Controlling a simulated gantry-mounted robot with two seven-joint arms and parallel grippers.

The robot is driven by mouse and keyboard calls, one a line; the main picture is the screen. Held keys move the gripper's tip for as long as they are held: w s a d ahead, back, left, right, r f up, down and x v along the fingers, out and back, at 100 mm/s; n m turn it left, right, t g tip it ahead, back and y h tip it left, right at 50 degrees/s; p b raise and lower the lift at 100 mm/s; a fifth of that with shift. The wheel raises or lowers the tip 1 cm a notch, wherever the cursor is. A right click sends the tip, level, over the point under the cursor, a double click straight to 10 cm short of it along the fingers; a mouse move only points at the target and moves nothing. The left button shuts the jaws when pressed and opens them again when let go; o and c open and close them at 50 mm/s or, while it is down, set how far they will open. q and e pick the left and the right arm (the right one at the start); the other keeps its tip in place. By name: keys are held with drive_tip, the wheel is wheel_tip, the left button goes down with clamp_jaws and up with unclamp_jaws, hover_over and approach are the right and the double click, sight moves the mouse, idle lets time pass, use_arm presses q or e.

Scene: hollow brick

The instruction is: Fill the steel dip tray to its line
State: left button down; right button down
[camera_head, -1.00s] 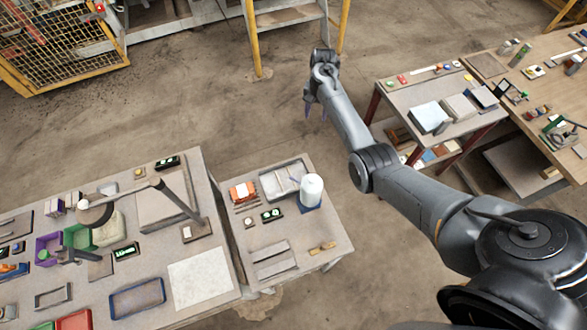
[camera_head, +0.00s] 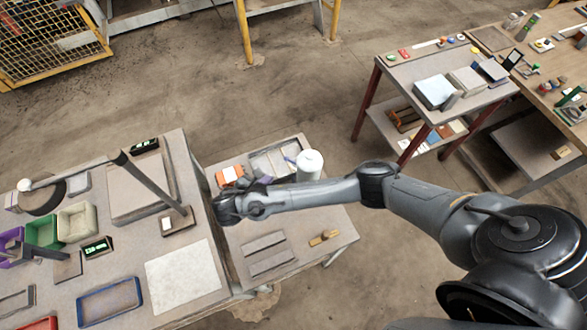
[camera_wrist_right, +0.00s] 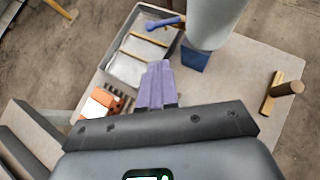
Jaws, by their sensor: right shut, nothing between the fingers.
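The steel dip tray (camera_head: 256,166) is a shallow grey rectangular tray at the back of the small middle table; in the right wrist view its rim (camera_wrist_right: 112,48) and thin cross bars show. I cannot make out a fill line or liquid level. A white cylindrical container (camera_head: 310,163) stands at its right on a blue base (camera_wrist_right: 194,58). A blue-violet tap or lever (camera_wrist_right: 164,23) projects from it over the tray. My right gripper (camera_head: 266,181) is shut and empty at the tray's near side; its purple fingers (camera_wrist_right: 157,85) point toward the tray. My left gripper is out of view.
An orange-and-white item (camera_head: 229,175) sits left of the tray. Grey bars (camera_head: 266,252) and a wooden piece with a peg (camera_head: 324,237) lie nearer. The left bench holds a lamp (camera_head: 150,180) and bins (camera_head: 77,222). A gap separates the tables.

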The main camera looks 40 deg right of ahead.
drive_tip(key=p, duration=0.1)
approach(293, 162)
drive_tip(key=w+d+f, duration=0.2)
drive_tip(key=d+f, duration=0.1)
drive_tip(key=f, duration=0.2)
drive_tip(key=shift+d, duration=0.65)
